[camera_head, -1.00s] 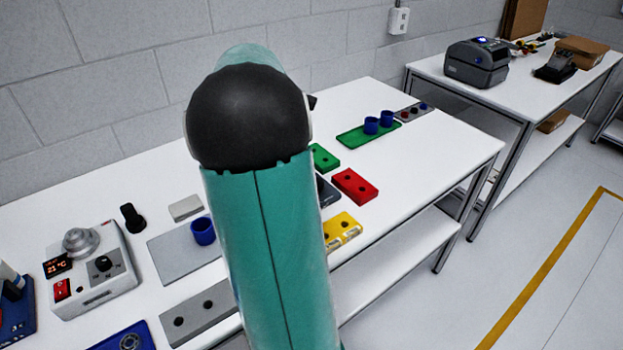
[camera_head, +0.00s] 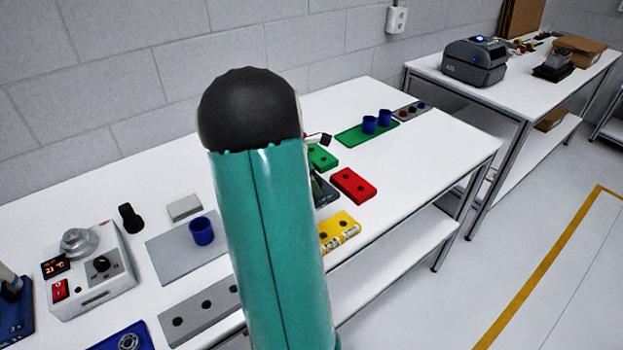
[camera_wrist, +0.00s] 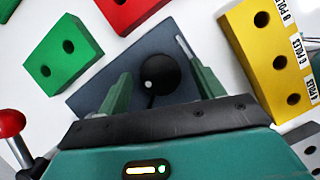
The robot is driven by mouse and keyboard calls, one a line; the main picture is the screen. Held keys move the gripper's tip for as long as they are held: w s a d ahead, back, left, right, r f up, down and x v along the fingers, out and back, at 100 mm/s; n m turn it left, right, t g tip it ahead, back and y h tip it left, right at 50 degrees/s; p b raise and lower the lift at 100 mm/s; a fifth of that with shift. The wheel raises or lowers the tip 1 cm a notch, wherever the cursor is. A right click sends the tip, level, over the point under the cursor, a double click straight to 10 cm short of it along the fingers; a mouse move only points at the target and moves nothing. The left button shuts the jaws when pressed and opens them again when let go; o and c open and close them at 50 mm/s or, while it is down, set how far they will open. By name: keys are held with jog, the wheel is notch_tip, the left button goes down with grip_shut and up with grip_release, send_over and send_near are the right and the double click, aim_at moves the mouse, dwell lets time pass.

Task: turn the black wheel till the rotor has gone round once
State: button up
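The black wheel (camera_wrist: 162,72) shows as a round black shape with a small pale spot, over a dark grey plate (camera_wrist: 95,92) in the wrist view. My gripper (camera_wrist: 160,68) has its two green fingers apart, one on each side of the wheel, with a small gap showing on both sides. Whether the fingertips are level with the wheel or above it is unclear. In the head view the dark unit (camera_head: 324,190) is mostly hidden behind my arm, and the gripper is hidden too. I cannot make out a rotor mark.
Green (camera_wrist: 62,55), red (camera_head: 354,185) and yellow (camera_head: 340,232) blocks with holes lie close around the plate. A red ball on a metal stem (camera_wrist: 12,124) stands at the wrist view's left. A grey control box (camera_head: 90,270) is at the table's left.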

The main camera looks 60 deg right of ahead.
jog(key=c, duration=0.9)
jog(key=shift+o, duration=0.2)
jog(key=shift+m, duration=0.5)
jog(key=m+y, duration=0.1)
jog(key=m, duration=0.2)
jog(key=shift+w+d+g, duration=0.1)
jog(key=shift+g, duration=0.3)
jog(key=m+y, duration=0.2)
jog(key=m, duration=0.2)
jog(key=shift+d, duration=0.1)
jog(key=m+y, duration=0.1)
jog(key=m, duration=0.2)
jog(key=m+y, duration=0.1)
jog(key=m, duration=0.2)
jog(key=shift+d+m+t, duration=0.2)
jog(key=shift+m+t, duration=0.1)
jog(key=shift+m, duration=0.1)
jog(key=m+t+y, duration=0.1)
jog(key=m, duration=0.2)
jog(key=m+y, duration=0.1)
jog(key=m, duration=0.2)
jog(key=shift+s+m+t, duration=0.2)
jog(key=shift+m+t, duration=0.1)
jog(key=shift+t, duration=0.1)
